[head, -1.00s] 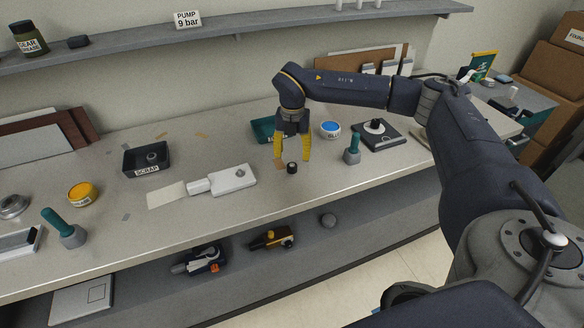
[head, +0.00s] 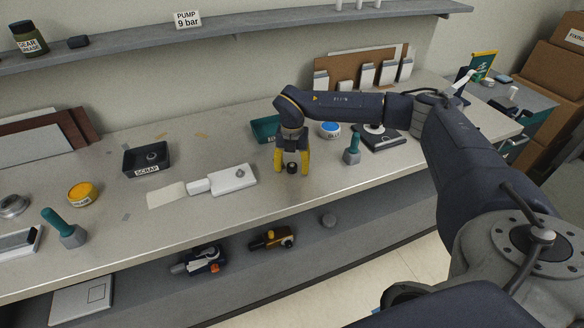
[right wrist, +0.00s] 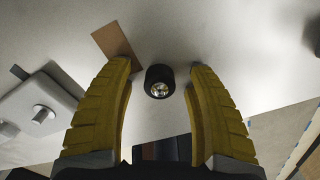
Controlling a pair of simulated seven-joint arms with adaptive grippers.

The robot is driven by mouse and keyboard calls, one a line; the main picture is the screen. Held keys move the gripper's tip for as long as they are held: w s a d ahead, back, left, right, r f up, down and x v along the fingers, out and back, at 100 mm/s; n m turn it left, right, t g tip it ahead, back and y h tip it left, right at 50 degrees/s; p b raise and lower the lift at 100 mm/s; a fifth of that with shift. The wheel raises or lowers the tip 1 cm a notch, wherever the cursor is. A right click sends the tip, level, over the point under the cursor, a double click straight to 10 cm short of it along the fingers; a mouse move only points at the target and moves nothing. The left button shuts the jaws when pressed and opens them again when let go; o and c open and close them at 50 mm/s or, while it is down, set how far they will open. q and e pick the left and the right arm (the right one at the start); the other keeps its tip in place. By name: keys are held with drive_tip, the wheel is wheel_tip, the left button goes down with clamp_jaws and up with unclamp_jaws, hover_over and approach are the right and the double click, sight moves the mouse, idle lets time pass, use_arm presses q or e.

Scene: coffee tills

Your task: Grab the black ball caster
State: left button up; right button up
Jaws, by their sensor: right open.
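The black ball caster (head: 291,168) is a small dark cylinder with a shiny ball on its top. It stands on the bench top near the front edge. In the right wrist view the caster (right wrist: 159,82) sits between and a little beyond the two yellow fingertips, apart from both. My right gripper (head: 291,171) points down over the caster, with its yellow fingers on either side of it. In the right wrist view the gripper (right wrist: 160,70) is open and empty. My left gripper is not in view.
A white block-like device (head: 232,180) lies left of the caster. A teal-handled tool (head: 352,150) stands to the right, before a dark square base (head: 385,141). A teal tray (head: 264,128) lies behind. A black scrap bin (head: 147,160) stands further left.

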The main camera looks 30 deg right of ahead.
drive_tip(key=shift+c, duration=0.5)
clamp_jaws()
drive_tip(key=shift+r, duration=0.15)
